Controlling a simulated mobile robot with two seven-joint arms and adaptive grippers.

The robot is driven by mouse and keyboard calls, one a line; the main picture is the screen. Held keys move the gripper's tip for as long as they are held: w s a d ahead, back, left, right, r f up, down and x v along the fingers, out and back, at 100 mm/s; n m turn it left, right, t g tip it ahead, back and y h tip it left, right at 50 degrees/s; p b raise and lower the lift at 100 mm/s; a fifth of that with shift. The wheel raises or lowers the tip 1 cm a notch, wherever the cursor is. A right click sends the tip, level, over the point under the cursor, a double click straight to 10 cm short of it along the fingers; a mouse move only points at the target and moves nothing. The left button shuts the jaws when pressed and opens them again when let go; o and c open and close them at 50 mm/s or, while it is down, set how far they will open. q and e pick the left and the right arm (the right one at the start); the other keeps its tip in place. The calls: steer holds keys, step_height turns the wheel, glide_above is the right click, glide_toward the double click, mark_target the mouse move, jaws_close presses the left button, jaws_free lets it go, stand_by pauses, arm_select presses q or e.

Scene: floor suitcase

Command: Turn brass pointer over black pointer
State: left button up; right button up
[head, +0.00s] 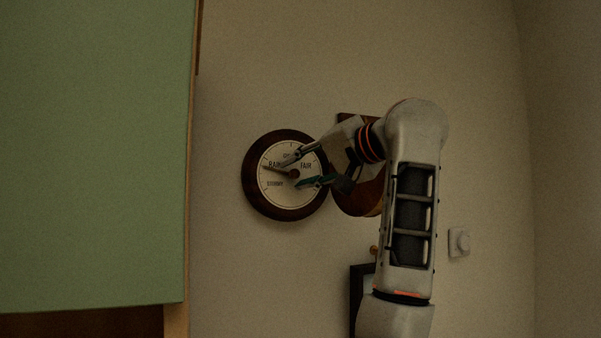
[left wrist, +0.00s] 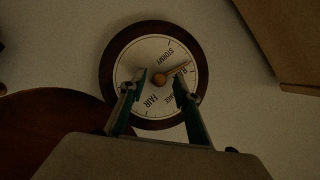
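A round barometer with a dark wooden rim (head: 254,197) and white dial hangs on the wall; its rim also shows in the left wrist view (left wrist: 108,66). The brass knob (left wrist: 158,79) sits at the dial's centre. The brass pointer (left wrist: 178,70) runs from it towards RAIN. In the head view a thin dark pointer line (head: 273,168) lies beside RAIN; I cannot separate the black pointer from the brass one. My left gripper (head: 292,173) is open at the dial, its fingertips (left wrist: 160,82) on either side of the knob. Contact cannot be told. My right gripper is not in view.
A green panel (head: 95,150) with a wooden edge fills the left side. A brown wooden piece (head: 357,200) hangs right of the barometer, partly behind my arm. A dark frame (head: 357,300) is below, and a white wall switch (head: 459,242) to the right.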

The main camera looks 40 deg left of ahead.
arm_select(q)
steer(key=w+v, duration=0.1)
steer(key=v, duration=0.6)
steer(key=shift+s+d, duration=0.25)
steer(key=shift+s, duration=0.25)
stand_by(0.3)
